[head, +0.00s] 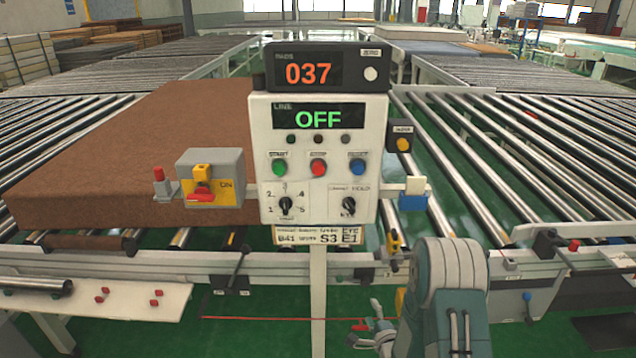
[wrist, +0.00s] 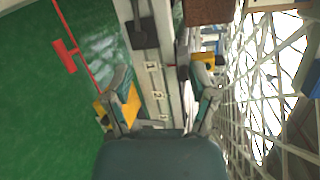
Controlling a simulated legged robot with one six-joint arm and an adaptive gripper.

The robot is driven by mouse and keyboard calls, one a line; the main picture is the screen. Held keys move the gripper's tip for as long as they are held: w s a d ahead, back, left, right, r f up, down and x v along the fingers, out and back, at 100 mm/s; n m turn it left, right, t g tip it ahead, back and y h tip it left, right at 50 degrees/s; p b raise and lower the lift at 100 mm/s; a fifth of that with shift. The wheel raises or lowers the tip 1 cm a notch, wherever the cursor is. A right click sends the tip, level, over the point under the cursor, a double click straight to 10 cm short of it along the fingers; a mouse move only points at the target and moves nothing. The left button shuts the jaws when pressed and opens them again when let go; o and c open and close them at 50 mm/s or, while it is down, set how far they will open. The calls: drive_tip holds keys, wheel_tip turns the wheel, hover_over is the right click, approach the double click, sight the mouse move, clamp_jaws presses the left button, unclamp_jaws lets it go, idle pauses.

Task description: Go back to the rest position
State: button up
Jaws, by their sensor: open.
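My gripper (head: 374,318) is low in front of the conveyor, right of the panel's post. My arm bends down to it from the lower right. In the wrist view my gripper (wrist: 165,95) shows two spread fingers with nothing held between them. A red cord with a red handle (wrist: 66,55) shows left of the fingers, apart from them. The control panel (head: 262,190) stands upright in the middle, with a green "OFF" display and an orange "037" display (head: 308,74) above it.
A brown mattress (head: 130,120) lies on the rollers at the left. A grey and yellow switch box (head: 214,178) is beside the panel. The right rollers (head: 520,150) are bare. The conveyor's front rail (head: 180,262) crosses close behind my gripper. Green floor shows below.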

drive_tip(key=s+d+r+n+g+h, duration=0.1)
drive_tip(key=s+r+n+g+h, duration=0.3)
drive_tip(key=r, duration=0.7)
drive_tip(key=s+d+r+n+g, duration=0.15)
drive_tip(key=r+n, duration=0.35)
drive_tip(key=r, duration=0.6)
drive_tip(key=s+a+r+n+g, duration=0.1)
drive_tip(key=s+r+n, duration=0.3)
drive_tip(key=s, duration=0.9)
drive_tip(key=s+r+n+g, duration=0.3)
drive_tip(key=s+r+n, duration=0.1)
drive_tip(key=s, duration=0.9)
drive_tip(key=shift+s+a+r+g, duration=0.2)
drive_tip(key=shift+a+r+g, duration=0.2)
drive_tip(key=shift+r, duration=0.25)
